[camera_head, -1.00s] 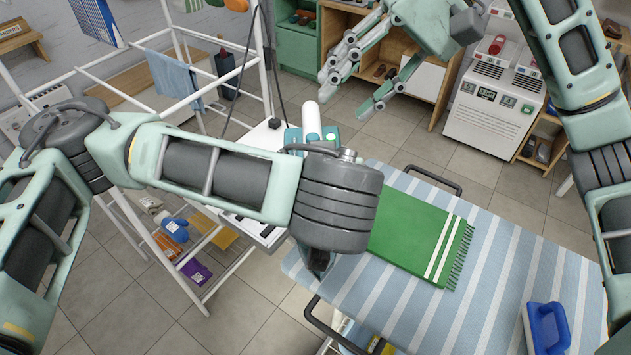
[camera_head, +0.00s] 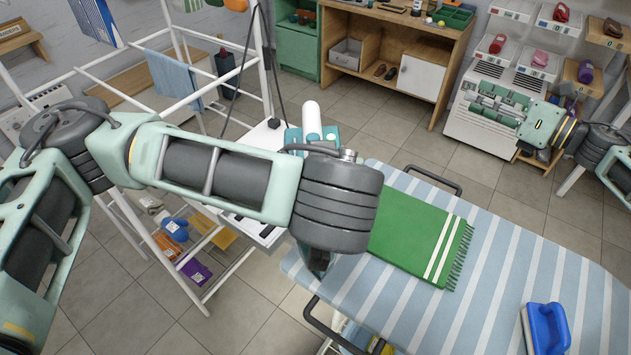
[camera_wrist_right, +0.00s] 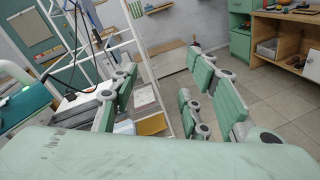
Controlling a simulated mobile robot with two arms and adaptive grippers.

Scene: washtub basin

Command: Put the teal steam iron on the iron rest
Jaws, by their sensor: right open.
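The teal steam iron (camera_head: 312,124), with a white upper part, shows behind my left forearm in the head view, which hides its lower part. A teal rounded shape at the left edge of the wrist view (camera_wrist_right: 24,106) looks like it. The iron appears to be over the pale iron rest (camera_head: 262,137) with dark slots at the board's left end; the contact is hidden. My right gripper (camera_head: 486,104) is open and empty, well right of the iron; its spread fingers show in the wrist view (camera_wrist_right: 165,92). My left gripper (camera_head: 318,266) is mostly hidden beneath its wrist.
The striped ironing board (camera_head: 500,255) holds a folded green towel (camera_head: 415,235) and a blue brush-like object (camera_head: 547,328). A white drying rack (camera_head: 170,95) stands at left. A wooden cabinet (camera_head: 395,45) and a white unit with shelves stand behind. Floor is open between.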

